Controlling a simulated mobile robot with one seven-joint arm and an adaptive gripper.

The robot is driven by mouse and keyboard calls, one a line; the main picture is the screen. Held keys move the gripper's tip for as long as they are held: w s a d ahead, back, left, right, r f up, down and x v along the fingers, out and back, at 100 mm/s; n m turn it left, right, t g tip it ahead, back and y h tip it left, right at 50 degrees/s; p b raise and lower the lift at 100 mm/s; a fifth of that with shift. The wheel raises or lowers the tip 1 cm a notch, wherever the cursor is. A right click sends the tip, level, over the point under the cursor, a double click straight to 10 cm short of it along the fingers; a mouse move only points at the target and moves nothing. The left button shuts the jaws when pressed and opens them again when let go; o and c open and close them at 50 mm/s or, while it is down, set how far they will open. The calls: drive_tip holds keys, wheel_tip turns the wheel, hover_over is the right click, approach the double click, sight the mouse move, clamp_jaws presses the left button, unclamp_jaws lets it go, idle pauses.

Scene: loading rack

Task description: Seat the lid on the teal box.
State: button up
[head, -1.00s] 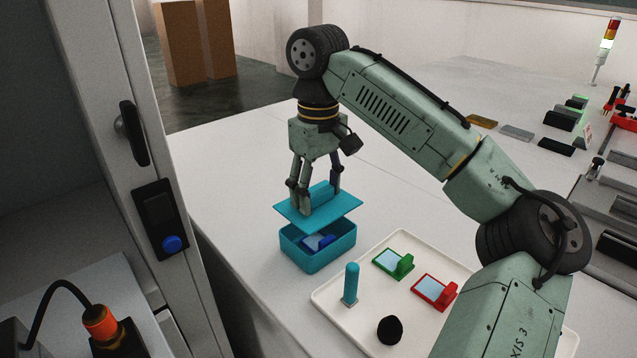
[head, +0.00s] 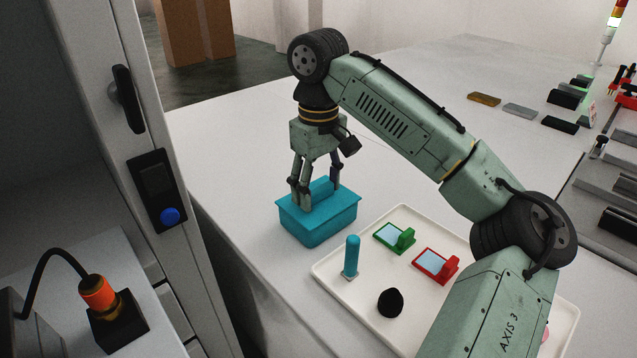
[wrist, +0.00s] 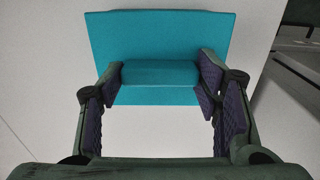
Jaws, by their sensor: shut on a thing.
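The teal box (head: 318,232) stands on the white table, left of the tray. The teal lid (head: 335,203) lies over the top of the box, level, with no gap that I can see along the near sides. My gripper (head: 318,196) points down and is shut on the raised handle block of the lid. In the wrist view the lid (wrist: 160,35) is a flat teal plate, and its handle block (wrist: 160,72) sits between the two finger pads of my gripper (wrist: 160,82). The inside of the box is hidden under the lid.
A white tray (head: 345,288) to the right holds a teal peg (head: 351,257), a green-framed piece (head: 394,237), a red-framed piece (head: 436,265) and a black lump (head: 390,303). A cabinet edge with a blue button (head: 169,215) stands at the left. The table behind the box is clear.

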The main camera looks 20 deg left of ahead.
drive_tip(key=o, duration=1.2)
drive_tip(key=shift+o, duration=0.2)
